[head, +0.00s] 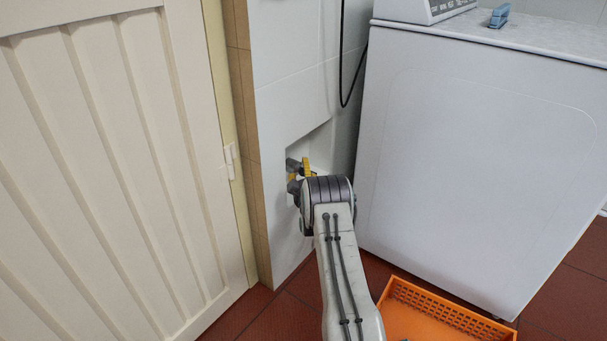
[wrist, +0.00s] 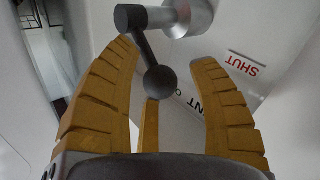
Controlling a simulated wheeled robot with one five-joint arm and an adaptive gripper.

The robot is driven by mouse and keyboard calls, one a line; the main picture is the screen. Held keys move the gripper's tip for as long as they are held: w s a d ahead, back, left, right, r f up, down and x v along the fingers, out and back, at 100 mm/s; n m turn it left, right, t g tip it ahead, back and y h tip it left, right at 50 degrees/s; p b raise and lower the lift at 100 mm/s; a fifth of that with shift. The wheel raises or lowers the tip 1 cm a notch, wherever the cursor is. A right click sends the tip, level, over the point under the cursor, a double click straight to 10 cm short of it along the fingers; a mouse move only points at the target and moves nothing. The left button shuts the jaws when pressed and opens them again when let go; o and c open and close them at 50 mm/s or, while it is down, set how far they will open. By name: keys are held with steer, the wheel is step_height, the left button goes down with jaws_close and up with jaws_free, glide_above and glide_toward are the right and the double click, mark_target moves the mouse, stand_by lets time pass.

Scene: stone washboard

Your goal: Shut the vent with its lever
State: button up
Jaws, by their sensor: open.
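The vent lever (wrist: 146,50) is a dark grey rod with a round ball knob (wrist: 159,82) at its near end. Its other end joins a pale metal pivot (wrist: 190,16) on a white panel. My gripper (wrist: 165,57) has yellow ribbed fingers, spread open, with the knob between them. No finger is clearly closed on the lever; I cannot tell whether one touches it. A red SHUT label (wrist: 243,65) shows on the panel to the right, and dark lettering is partly hidden by the right finger. In the head view my gripper (head: 301,170) is at the wall recess, mostly behind my wrist.
A white washing machine (head: 470,150) stands to the right of my arm. A cream slatted door (head: 110,170) is at the left. An orange crate (head: 430,315) lies on the red tiled floor in front. A black cable (head: 342,80) hangs above the recess.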

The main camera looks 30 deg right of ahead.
steer(key=shift+a+r, duration=0.1)
jaws_close()
stand_by(0.5)
